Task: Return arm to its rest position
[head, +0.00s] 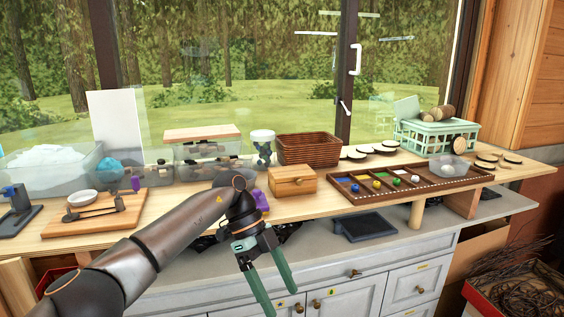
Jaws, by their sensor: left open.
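My left arm comes in from the lower left of the head view. My left gripper (275,282) is open, with its two green fingers apart, pointing down and empty. It hangs in front of the counter edge and the white drawers, below the wooden shelf top. My right gripper is not in the head view.
The wooden shelf (340,205) holds a wooden box (292,184), a wicker basket (308,148), a compartment tray (385,194) with small coloured balls, clear bins, a cutting board (70,224) and a green crate (440,138). White drawers (360,290) stand below. A box of twigs (515,285) is lower right.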

